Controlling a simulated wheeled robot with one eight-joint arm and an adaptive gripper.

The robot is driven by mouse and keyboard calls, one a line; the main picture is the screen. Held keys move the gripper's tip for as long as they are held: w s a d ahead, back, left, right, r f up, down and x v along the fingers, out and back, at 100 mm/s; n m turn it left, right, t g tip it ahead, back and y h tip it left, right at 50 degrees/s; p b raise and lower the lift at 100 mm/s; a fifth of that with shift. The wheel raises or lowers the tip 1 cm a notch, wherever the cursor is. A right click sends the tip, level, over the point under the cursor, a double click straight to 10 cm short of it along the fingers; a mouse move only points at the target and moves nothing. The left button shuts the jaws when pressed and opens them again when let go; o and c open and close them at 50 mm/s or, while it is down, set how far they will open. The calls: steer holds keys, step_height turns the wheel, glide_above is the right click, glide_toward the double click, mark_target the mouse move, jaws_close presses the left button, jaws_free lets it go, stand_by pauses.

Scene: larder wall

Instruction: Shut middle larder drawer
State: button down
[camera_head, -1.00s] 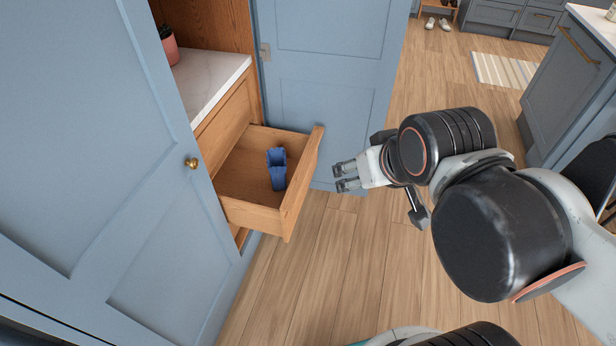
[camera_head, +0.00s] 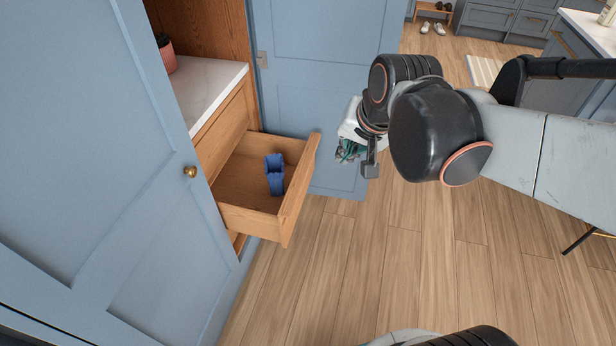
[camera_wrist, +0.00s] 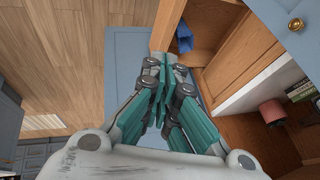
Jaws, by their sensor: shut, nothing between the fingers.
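The middle larder drawer (camera_head: 294,205) is pulled out from the wooden larder front, with a blue object (camera_head: 274,174) lying inside it. The drawer also shows in the wrist view (camera_wrist: 167,26), with part of the blue object (camera_wrist: 184,38) over its edge. My gripper (camera_head: 345,155) is to the right of the drawer front, in front of the blue door, and appears apart from the drawer in the head view. In the wrist view its teal fingers (camera_wrist: 162,75) are shut together and empty, close to the drawer front in the picture.
A blue door with a brass knob (camera_head: 190,171) stands open at the left. Another blue door (camera_head: 320,90) stands open behind the drawer. A white counter (camera_head: 205,88) with a pink pot (camera_head: 166,55) is above.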

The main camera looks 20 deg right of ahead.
steer(key=w+d+f+m+g+y+p, duration=0.1)
steer(key=w+d+f+m+g+p, duration=0.1)
steer(key=w+f+m, duration=0.6)
steer(key=w+d+f+m+g+y+p, duration=0.1)
steer(key=w+d+f+m, duration=0.2)
steer(key=w+f+m, duration=0.5)
steer(key=w+a+f+m+b, duration=0.1)
steer(key=w+a+f+b, duration=0.1)
steer(key=f, duration=0.8)
steer(key=w+a+f+y+b, duration=0.1)
steer(key=w+a+f, duration=0.3)
steer(key=f, duration=0.7)
steer(key=shift+m+g+b, duration=0.3)
steer(key=shift+m+b, duration=0.1)
steer(key=shift+b, duration=0.4)
steer(key=shift+w, duration=0.15)
